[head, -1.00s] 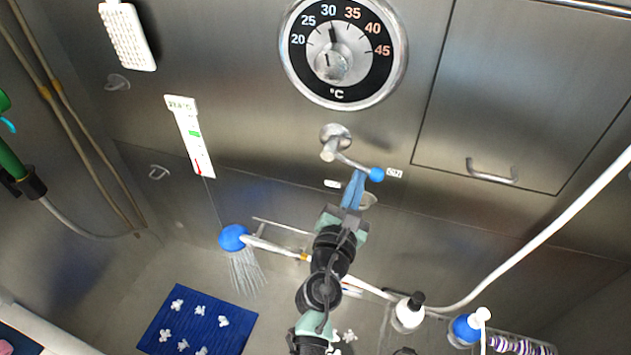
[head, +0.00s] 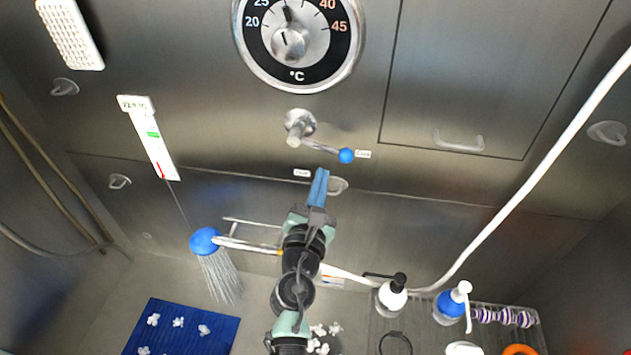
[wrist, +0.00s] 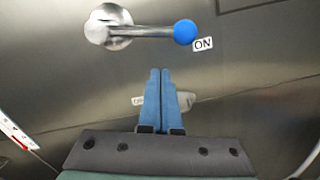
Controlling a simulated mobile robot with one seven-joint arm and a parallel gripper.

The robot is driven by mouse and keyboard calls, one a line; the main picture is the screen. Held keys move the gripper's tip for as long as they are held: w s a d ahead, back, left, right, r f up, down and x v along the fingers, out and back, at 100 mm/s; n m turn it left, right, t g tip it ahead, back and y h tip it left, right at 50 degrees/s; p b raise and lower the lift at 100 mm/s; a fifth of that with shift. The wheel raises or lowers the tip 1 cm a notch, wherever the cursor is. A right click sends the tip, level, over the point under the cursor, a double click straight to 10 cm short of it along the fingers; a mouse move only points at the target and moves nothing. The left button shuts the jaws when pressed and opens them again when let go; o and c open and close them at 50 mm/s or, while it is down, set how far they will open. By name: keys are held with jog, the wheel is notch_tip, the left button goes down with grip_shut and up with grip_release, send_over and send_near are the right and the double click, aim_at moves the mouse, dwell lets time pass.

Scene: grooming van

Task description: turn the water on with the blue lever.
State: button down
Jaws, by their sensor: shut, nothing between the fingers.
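The lever has a metal pivot (head: 298,127) on the steel wall and a blue ball knob (head: 346,155) at its right end. In the wrist view the lever arm (wrist: 148,31) lies nearly level, and its blue knob (wrist: 185,32) sits beside an "ON" label (wrist: 203,44). Water streams from the blue shower head (head: 205,241) at lower left. My gripper (head: 320,172) is shut and empty, below and a little left of the knob, clear of it. In the wrist view its blue fingertips (wrist: 160,72) are together below the lever. A second label is partly hidden behind them.
A temperature dial (head: 297,40) is above the lever. A thermometer strip (head: 150,140) hangs at left. Pump bottles (head: 392,296) and a white hose (head: 520,195) are at right. A blue mat (head: 183,330) lies below. The wall around the lever is clear.

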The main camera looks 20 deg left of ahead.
jog(key=v, duration=1)
jog(key=shift+f, duration=0.2)
jog(key=shift+a, duration=0.1)
